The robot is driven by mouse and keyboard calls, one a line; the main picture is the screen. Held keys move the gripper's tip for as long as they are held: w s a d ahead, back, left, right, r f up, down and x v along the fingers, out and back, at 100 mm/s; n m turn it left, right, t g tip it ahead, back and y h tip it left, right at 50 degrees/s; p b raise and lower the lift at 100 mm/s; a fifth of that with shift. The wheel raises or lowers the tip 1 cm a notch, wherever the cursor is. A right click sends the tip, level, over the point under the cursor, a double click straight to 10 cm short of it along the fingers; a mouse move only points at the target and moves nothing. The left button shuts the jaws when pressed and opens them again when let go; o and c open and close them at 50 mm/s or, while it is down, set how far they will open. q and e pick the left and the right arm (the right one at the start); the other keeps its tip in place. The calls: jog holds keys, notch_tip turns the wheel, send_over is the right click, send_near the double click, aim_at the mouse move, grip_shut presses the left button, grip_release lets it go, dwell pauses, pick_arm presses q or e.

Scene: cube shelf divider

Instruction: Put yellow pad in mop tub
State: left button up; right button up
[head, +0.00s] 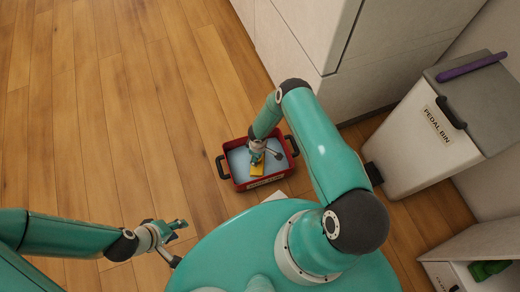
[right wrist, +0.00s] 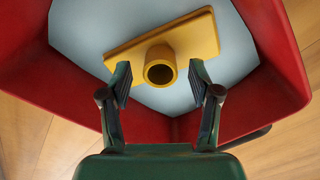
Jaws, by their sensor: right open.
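The yellow pad (right wrist: 192,38), a flat plate with a round hollow stub, lies inside the red mop tub (right wrist: 283,45) on its pale floor. In the head view the pad (head: 257,169) shows partly under my right gripper (head: 257,154), inside the tub (head: 241,186). In the right wrist view my right gripper (right wrist: 160,85) is open, with its fingertips on either side of the stub and a gap at each side. My left gripper (head: 178,240) is empty over the floor at the lower left, its fingers apart.
A white pedal bin (head: 412,145) stands at the right with a purple item (head: 470,66) on its lid. A white cabinet (head: 375,60) stands behind the tub. A low shelf (head: 490,245) holds a green thing (head: 488,270). Wooden floor left of the tub is clear.

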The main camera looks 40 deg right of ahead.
notch_tip(320, 180, up, 9)
jog(key=p, duration=0.3)
jog(key=s+a+r+m+y, duration=0.2)
jog(key=s+a+r, duration=0.2)
jog(key=a+r, duration=0.25)
jog(key=s+a+r+m+y, duration=0.2)
jog(key=s+a+r+y, duration=0.1)
jog(key=a+r, duration=0.35)
jog(key=s+a+r+m+h, duration=0.1)
jog(key=s+r+m, duration=0.2)
jog(key=s+r, duration=0.3)
jog(key=shift+s+r+m+t, duration=0.2)
jog(key=shift+r+m+t, duration=0.15)
jog(key=shift+r, duration=0.5)
jog(key=shift+a, duration=0.1)
notch_tip(320, 180, up, 24)
jog(key=p, duration=2.4)
jog(key=shift+f, duration=0.2)
